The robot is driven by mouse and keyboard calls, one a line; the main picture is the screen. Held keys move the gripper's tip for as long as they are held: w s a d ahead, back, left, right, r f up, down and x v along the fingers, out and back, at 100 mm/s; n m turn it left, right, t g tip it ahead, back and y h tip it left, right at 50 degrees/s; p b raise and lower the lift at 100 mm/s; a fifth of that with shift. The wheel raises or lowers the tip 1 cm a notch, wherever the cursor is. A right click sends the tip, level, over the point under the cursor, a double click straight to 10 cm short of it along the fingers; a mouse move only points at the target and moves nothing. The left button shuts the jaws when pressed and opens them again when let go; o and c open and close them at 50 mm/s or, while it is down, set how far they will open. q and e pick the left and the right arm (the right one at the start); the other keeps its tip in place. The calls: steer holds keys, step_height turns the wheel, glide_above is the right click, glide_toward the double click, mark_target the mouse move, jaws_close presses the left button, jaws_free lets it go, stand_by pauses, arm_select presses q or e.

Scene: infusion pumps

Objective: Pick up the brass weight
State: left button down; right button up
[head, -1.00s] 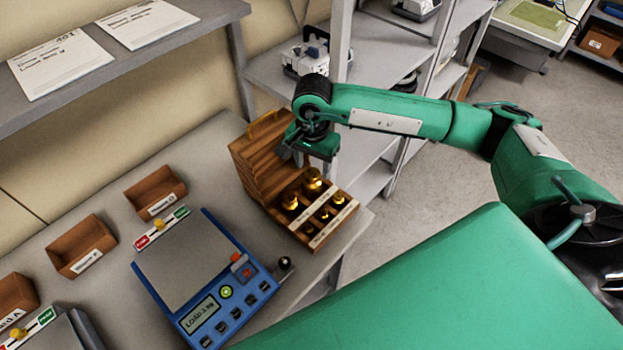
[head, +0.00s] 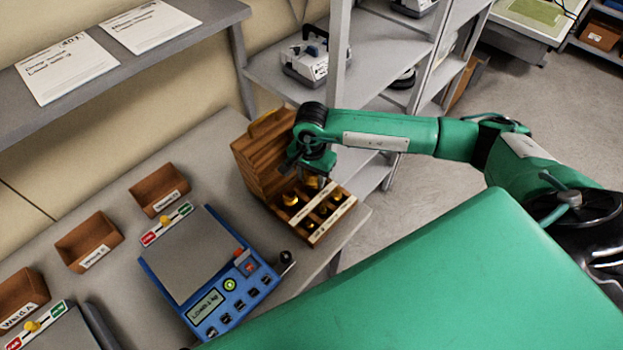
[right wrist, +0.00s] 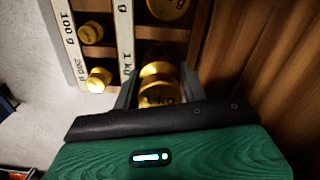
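Brass weights stand in compartments of an open wooden case (head: 258,165) at the right end of the bench. My right gripper (head: 314,180) reaches down over the case's back right part and hides some of its contents. In the right wrist view, a brass weight marked 1 kg (right wrist: 160,92) lies between the two fingers of the right gripper (right wrist: 160,75). The fingers are apart on either side of it, and I see no clear grip. Another large brass weight (right wrist: 168,8) and smaller ones (right wrist: 98,79) are in neighbouring compartments. My left gripper is out of view.
A blue scale (head: 215,270) stands left of the case, with a small dark knob-like piece (head: 286,257) beside it. Small brown bins (head: 160,188) line the bench's back. Grey shelving (head: 290,80) stands behind the case. The case's lid stands upright close to my gripper.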

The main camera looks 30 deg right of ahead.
jaws_close()
steer(key=shift+r, duration=0.1)
steer(key=shift+w+r, duration=0.1)
